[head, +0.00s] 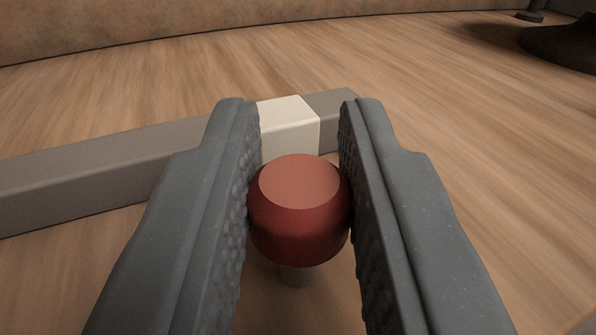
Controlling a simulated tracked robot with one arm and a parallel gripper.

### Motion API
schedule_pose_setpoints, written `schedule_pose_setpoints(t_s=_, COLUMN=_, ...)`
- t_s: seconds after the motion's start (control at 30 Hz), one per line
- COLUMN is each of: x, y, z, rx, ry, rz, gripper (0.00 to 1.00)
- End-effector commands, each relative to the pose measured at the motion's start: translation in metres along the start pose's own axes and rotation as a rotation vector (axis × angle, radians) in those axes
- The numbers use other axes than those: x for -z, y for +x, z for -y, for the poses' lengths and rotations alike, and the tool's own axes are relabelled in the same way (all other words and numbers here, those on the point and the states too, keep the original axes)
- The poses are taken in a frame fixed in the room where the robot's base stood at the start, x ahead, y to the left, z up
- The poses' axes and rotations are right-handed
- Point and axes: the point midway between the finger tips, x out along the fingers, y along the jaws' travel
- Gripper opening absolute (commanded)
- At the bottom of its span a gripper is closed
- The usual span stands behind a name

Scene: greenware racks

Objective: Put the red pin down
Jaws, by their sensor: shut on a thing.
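The red pin (299,210) has a rounded red head with a flat top, and a short grey shank shows below it. My gripper (299,195) is shut on the red head, with one dark grey finger touching each side. The pin looks roughly upright. Its lower end is partly hidden under the head, and I cannot tell whether it touches the floor.
A long grey bar (90,172) with a white section (288,125) lies across the wooden floor (470,150) just beyond the pin. A dark object (563,46) stands at the far right. A tan wall (200,20) runs along the back.

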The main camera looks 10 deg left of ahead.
Motion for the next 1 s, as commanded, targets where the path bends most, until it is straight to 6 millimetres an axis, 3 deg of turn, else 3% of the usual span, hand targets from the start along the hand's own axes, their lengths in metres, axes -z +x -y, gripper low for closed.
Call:
schedule_pose_setpoints(t_s=0.07, x=-0.002, y=0.000, z=0.000, rx=0.001, ry=0.000, rz=0.000, gripper=0.00)
schedule_pose_setpoints(t_s=0.1, x=-0.002, y=0.000, z=0.000, rx=0.001, ry=0.000, rz=0.000, gripper=0.29)
schedule_pose_setpoints(t_s=0.17, x=-0.002, y=0.000, z=0.000, rx=0.001, ry=0.000, rz=0.000, gripper=0.43)
schedule_pose_setpoints(t_s=0.57, x=0.001, y=-0.005, z=0.001, rx=0.001, ry=0.001, rz=0.000, gripper=0.43)
schedule_pose_setpoints(t_s=1.0, x=0.001, y=-0.082, z=0.001, rx=0.003, ry=0.000, rz=0.002, gripper=0.43)
